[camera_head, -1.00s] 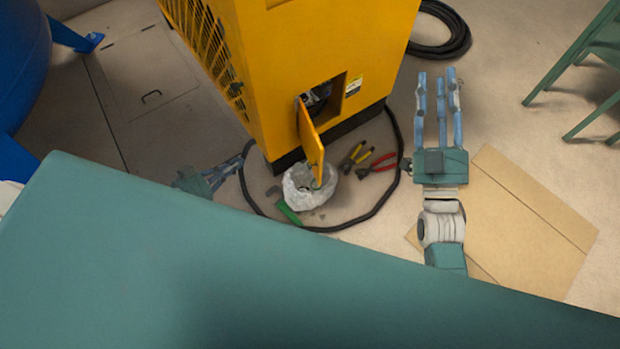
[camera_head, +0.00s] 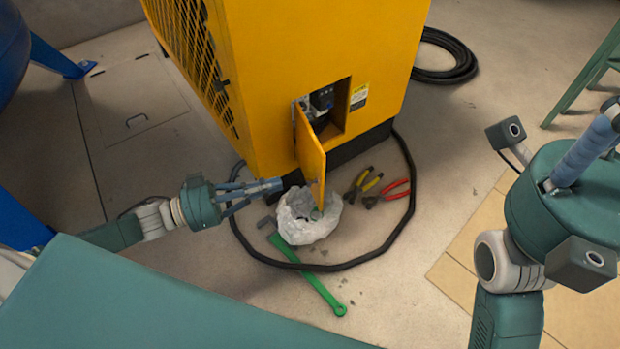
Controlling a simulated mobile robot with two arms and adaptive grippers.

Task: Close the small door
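The small door (camera_head: 311,158) is a yellow panel on the front of the yellow cabinet (camera_head: 285,60). It stands open, swung outward from the left side of a dark opening (camera_head: 328,108). My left gripper (camera_head: 280,185) comes in from the left, low and just left of the door. Its blue fingers lie close together and point right; whether they touch the door or hold anything cannot be told. My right gripper (camera_head: 606,128) is large and close at the right edge, away from the door, its fingers partly cut off by the frame.
A white bag (camera_head: 308,222) stands below the door. Yellow-handled pliers (camera_head: 362,184) and red-handled pliers (camera_head: 388,192) lie to its right, a green tool (camera_head: 308,276) in front. A black hose (camera_head: 375,246) loops around them. Cardboard (camera_head: 470,262) lies at right.

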